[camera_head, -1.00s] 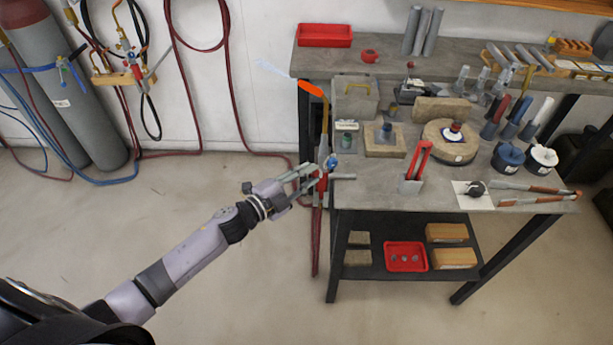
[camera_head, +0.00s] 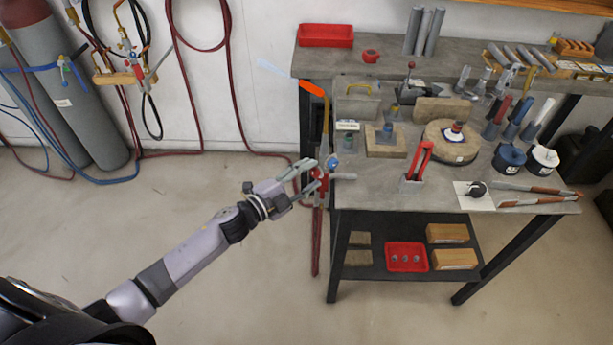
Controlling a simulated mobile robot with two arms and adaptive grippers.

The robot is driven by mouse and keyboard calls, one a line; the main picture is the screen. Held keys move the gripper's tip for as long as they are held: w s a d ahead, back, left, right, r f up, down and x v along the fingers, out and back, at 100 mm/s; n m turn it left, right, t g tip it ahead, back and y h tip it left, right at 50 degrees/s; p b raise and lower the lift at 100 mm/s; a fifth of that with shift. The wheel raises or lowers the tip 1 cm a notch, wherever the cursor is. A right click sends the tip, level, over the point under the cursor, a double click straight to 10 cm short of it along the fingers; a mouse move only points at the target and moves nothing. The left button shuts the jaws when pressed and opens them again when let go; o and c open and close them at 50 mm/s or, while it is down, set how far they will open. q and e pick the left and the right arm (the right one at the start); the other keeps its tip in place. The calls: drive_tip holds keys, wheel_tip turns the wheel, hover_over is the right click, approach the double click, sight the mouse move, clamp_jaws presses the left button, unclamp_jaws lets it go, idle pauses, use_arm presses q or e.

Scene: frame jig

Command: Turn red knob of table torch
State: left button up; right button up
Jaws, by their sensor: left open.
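The table torch (camera_head: 325,118) stands at the left edge of the workbench, with a brass neck and a bright orange tip. A blue knob (camera_head: 333,161) sits on its body. The red knob (camera_head: 322,180) is just below and left of the blue one. My left gripper (camera_head: 316,174) comes in from the left, open, with its fingertips at the red knob, one above and one below. I cannot tell whether the fingers touch the knob, which they partly cover. My right gripper is not in view.
The workbench (camera_head: 385,190) carries a red clamp-like tool (camera_head: 418,162), a round brick stand (camera_head: 451,146) and several hand tools. Red hoses (camera_head: 316,240) hang below the torch. Gas cylinders (camera_head: 85,130) stand at the far left. The floor left of the bench is clear.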

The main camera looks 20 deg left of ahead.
use_arm(q)
drive_tip(key=v, duration=1.2)
